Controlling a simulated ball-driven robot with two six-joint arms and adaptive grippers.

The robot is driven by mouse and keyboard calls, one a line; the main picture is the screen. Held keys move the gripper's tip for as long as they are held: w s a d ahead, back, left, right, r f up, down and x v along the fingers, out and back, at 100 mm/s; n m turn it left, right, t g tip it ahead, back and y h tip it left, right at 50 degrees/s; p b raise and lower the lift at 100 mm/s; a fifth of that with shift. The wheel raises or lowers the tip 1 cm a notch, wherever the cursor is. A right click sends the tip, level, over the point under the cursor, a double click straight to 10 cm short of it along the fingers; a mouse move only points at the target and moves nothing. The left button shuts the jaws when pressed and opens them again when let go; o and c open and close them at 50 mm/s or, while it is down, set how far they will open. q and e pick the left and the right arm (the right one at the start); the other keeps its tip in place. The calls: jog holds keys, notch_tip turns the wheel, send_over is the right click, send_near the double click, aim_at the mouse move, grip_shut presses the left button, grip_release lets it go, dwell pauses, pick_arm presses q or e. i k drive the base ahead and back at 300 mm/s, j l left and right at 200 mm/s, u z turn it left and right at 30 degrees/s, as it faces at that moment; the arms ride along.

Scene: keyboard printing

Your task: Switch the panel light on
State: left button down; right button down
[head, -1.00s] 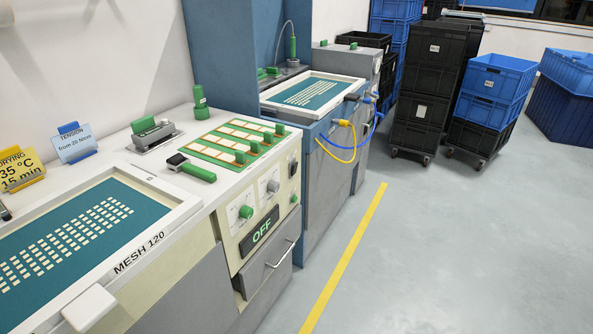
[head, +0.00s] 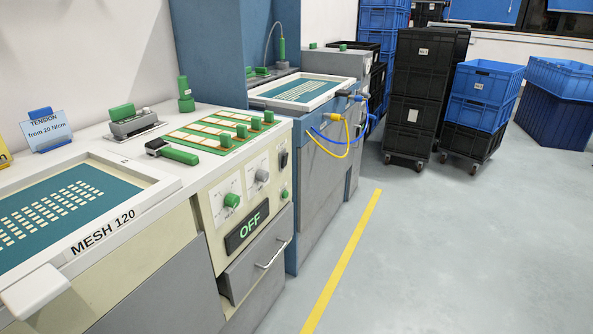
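The control panel (head: 215,213) is on the cream front of the bench, below the worktop. Its dark display (head: 246,228) reads OFF in light green letters. Above the display are a green knob (head: 232,200) and a grey knob (head: 262,175). A black rocker switch (head: 283,159) sits at the panel's upper right, with a small green button (head: 284,194) below it. Which of these works the panel light cannot be told. Neither gripper shows in the head view.
A grey drawer (head: 250,262) with a metal handle protrudes below the panel. A MESH 120 screen frame (head: 150,192) lies on the worktop at left. Blue and yellow cables (head: 336,140) hang further back. Crates on dollies (head: 410,110) stand behind. The grey floor at right is clear.

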aim_at(284, 157)
jog(key=i+l, duration=0.2)
jog(key=l, duration=0.15)
jog(key=i+l+u, duration=0.1)
jog(key=i+l, duration=0.3)
jog(key=l, duration=0.25)
jog(key=i+l+u, duration=0.1)
jog(key=l, duration=0.25)
jog(key=i+l, duration=0.3)
jog(key=i+l+u, duration=0.1)
jog(key=l, duration=0.3)
jog(key=i+l, duration=0.25)
jog(key=l, duration=0.15)
jog(key=i+l+u, duration=0.15)
jog(key=l, duration=0.2)
